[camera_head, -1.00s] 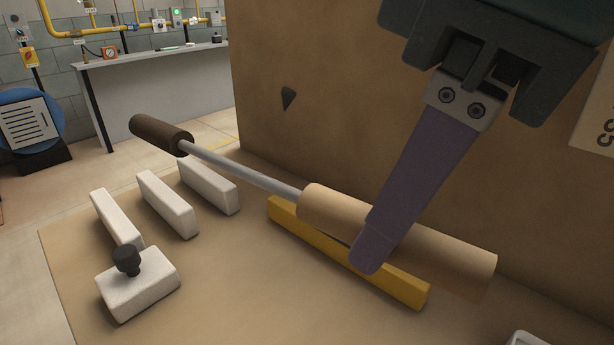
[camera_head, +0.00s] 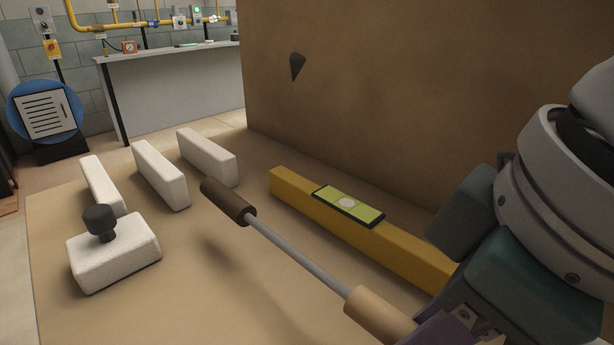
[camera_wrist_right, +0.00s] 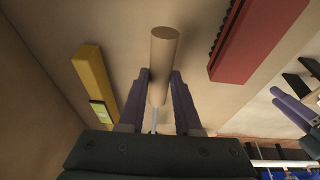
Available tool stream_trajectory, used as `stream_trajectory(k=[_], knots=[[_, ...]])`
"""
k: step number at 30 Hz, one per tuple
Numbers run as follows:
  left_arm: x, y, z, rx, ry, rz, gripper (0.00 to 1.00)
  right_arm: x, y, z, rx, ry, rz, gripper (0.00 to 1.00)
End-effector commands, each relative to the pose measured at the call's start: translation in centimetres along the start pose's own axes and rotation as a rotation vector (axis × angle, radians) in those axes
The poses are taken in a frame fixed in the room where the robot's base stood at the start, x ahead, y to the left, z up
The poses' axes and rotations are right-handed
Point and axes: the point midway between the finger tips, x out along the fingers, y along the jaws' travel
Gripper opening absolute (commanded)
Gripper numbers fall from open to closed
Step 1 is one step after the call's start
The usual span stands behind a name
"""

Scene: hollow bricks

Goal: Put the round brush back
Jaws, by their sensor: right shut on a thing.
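The round brush has a pale wooden handle (camera_head: 378,314), a thin metal rod and a dark brown cylindrical head (camera_head: 228,201). My right gripper (camera_head: 440,328) is shut on the handle. The wrist view shows the handle (camera_wrist_right: 163,52) between the two purple fingers of my right gripper (camera_wrist_right: 160,75). The brush is held above the table, its head pointing away and to the left, with a soft shadow below. Purple fingers, apparently of my left gripper (camera_wrist_right: 291,106), show at the right edge of the wrist view; their opening is unclear.
A yellow spirit level (camera_head: 290,190) lies along the brown upright panel (camera_head: 390,90), which bears a dark pointed piece (camera_head: 297,67). White blocks (camera_head: 160,173) and a white block with a black knob (camera_head: 115,257) stand left. A red bar with dark teeth (camera_wrist_right: 250,42) lies in the wrist view.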

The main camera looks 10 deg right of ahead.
Motion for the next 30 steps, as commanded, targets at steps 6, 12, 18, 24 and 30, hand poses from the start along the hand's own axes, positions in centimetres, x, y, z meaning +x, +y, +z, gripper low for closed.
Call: stream_trajectory(k=[6, 12, 18, 24, 30], knots=[[1.9, 0.1, 0.6, 0.000, 0.000, 0.000, 0.50, 4.1, -0.2, 1.3, 0.001, -0.002, -0.001, 0.00], [2.2, 0.1, 0.7, -0.001, 0.000, 0.001, 0.50, 5.2, -0.2, 1.6, 0.000, 0.001, -0.001, 0.00], [2.1, 0.3, 0.6, -0.006, 0.001, 0.005, 0.50, 5.1, -0.2, 1.6, 0.000, 0.001, -0.001, 0.00], [2.1, 0.3, 0.6, -0.010, 0.002, 0.008, 0.50, 5.3, -0.2, 1.6, 0.000, -0.001, 0.000, 0.45], [2.1, 0.3, 0.6, -0.009, 0.002, 0.008, 0.50, 5.3, -0.2, 1.6, 0.000, -0.001, -0.001, 0.62]])
